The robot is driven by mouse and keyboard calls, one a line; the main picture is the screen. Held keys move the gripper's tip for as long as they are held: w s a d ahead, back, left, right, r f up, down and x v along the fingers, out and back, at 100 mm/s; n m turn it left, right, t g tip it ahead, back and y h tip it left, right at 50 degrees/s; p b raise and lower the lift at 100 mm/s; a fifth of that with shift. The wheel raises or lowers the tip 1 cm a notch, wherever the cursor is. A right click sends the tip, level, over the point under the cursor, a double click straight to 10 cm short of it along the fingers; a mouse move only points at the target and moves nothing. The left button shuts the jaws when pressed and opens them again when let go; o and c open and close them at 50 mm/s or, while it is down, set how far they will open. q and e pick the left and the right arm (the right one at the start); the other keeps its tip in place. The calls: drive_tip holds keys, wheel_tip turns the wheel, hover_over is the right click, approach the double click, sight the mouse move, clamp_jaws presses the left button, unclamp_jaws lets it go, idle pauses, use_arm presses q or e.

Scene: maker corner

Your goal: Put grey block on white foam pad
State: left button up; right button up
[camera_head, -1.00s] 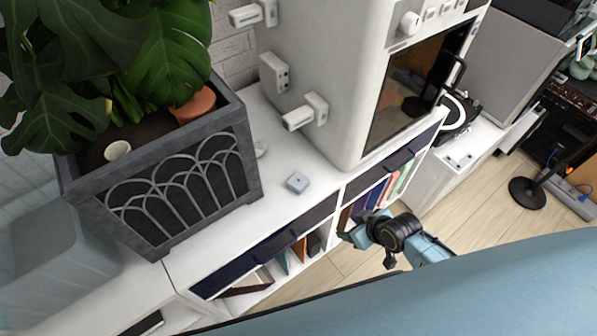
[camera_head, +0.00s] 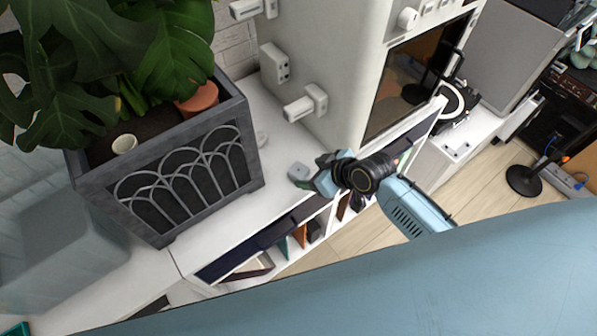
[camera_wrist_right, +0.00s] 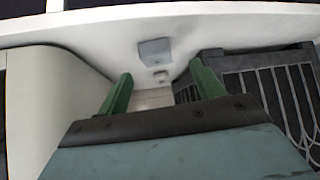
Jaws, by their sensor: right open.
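The grey block (camera_head: 298,170) lies on the white cabinet top between the planter and the big white machine. In the right wrist view the grey block (camera_wrist_right: 154,49) is ahead of my fingers, with clear space around it. My right gripper (camera_head: 315,175) is open and empty, its fingertips close beside the block at the cabinet's front side. In the wrist view its two green fingers (camera_wrist_right: 162,88) stand wide apart. A small pale object (camera_head: 262,138) lies by the planter; I cannot tell whether it is the white foam pad. My left gripper is out of view.
A dark grey planter (camera_head: 165,215) with a leafy plant stands left of the block. The white machine (camera_head: 335,75) with a dark door stands behind and right. Open shelves with books (camera_head: 300,238) lie below the cabinet's front edge. White cabinet top (camera_head: 215,225) before the planter is bare.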

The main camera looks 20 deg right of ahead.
sight(299, 170)
drive_tip(key=shift+b+x, duration=0.4)
drive_tip(key=shift+x, duration=2.25)
drive_tip(key=shift+w+d, duration=0.15)
drive_tip(key=shift+w, duration=0.05)
drive_tip(key=shift+r, duration=0.1)
drive_tip(key=c, duration=1.2)
